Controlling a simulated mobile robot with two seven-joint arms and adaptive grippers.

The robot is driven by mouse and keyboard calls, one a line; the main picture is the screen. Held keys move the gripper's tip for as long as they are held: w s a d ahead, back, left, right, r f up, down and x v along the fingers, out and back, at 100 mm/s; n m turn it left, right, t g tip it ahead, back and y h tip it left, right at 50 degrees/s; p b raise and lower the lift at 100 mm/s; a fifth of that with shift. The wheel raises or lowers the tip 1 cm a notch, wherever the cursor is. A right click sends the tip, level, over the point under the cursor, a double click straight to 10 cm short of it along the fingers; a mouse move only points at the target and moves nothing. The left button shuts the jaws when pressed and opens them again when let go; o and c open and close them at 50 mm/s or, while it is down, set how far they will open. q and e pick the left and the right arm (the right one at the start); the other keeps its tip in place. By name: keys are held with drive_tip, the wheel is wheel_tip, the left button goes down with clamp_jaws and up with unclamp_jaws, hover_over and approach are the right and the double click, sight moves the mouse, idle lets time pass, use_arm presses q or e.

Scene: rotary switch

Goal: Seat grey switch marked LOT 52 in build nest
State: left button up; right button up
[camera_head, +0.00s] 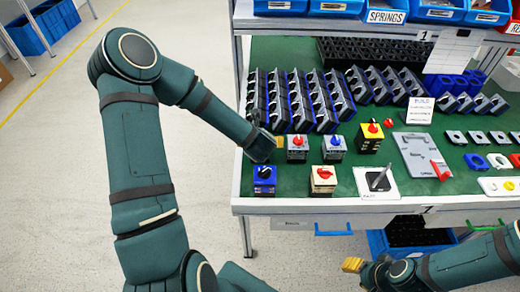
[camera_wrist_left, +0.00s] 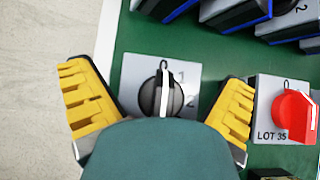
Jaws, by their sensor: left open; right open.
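A grey switch with a black knob and white pointer (camera_wrist_left: 162,95) sits between the spread yellow fingers of my left gripper (camera_wrist_left: 160,88) in the left wrist view. Its lower part is hidden and no lot mark on it can be read. In the head view my left gripper (camera_head: 266,138) is over the bench's left side, covering that switch. It is open, with gaps beside the switch. My right gripper (camera_head: 352,265) is open and empty, in front of the bench's edge. A grey fixture (camera_head: 414,150) with a red lever (camera_head: 441,170) lies right of centre; I cannot tell if it is the build nest.
A grey switch with red knob, LOT 35 (camera_wrist_left: 283,108), stands close right of the left gripper. Nearby are a blue-knobbed grey switch (camera_head: 334,149), a blue switch (camera_head: 264,182), a cream switch (camera_head: 323,182), a yellow switch (camera_head: 370,140) and a white plate (camera_head: 376,190). Racks (camera_head: 310,100) stand behind.

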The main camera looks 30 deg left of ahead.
use_arm(q)
drive_tip(key=c, duration=1.3)
